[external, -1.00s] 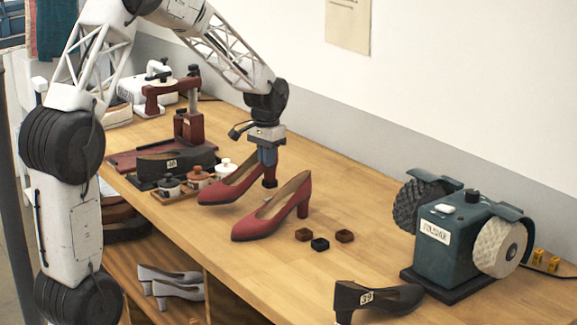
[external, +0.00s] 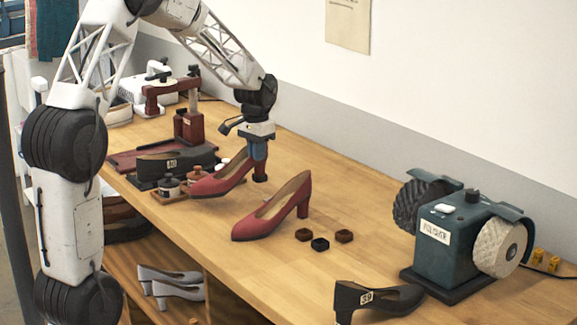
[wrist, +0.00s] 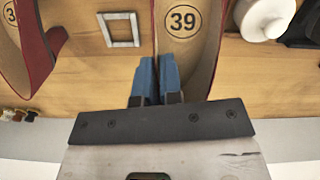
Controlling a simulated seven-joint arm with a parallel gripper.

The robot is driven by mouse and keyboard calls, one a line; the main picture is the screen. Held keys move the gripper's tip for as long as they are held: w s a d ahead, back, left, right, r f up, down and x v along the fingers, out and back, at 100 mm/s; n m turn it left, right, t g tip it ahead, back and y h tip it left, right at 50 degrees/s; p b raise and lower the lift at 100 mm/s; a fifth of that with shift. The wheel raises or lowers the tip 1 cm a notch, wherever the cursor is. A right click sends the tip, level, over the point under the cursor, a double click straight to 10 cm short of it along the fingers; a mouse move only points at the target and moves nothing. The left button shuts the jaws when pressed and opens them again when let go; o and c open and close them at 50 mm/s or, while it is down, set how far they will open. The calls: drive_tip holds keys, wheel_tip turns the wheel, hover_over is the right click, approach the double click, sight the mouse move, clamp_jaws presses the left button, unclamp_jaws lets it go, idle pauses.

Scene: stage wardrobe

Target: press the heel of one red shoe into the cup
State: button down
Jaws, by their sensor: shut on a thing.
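One red shoe (external: 218,184) is held at its back by my gripper (external: 258,152); its toe points left, in front of the small jars. It appears raised off the bench. Its heel ends in a dark piece (external: 260,177); I cannot tell whether this is a cup or part of the heel. In the wrist view, the blue fingers meet the back of this shoe, and its insole (wrist: 184,55) reads 39. The other red shoe (external: 268,217) stands on the bench to the right.
A dark red press (external: 188,120) and several jars (external: 170,185) sit at the left. A square metal frame (wrist: 121,29) lies between the shoes.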

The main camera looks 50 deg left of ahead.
drive_tip(key=shift+a, duration=1.1)
drive_tip(key=shift+f, duration=1.7)
idle(0.8)
drive_tip(key=c, duration=1.2)
unclamp_jaws()
drive_tip(key=shift+r, duration=3.9)
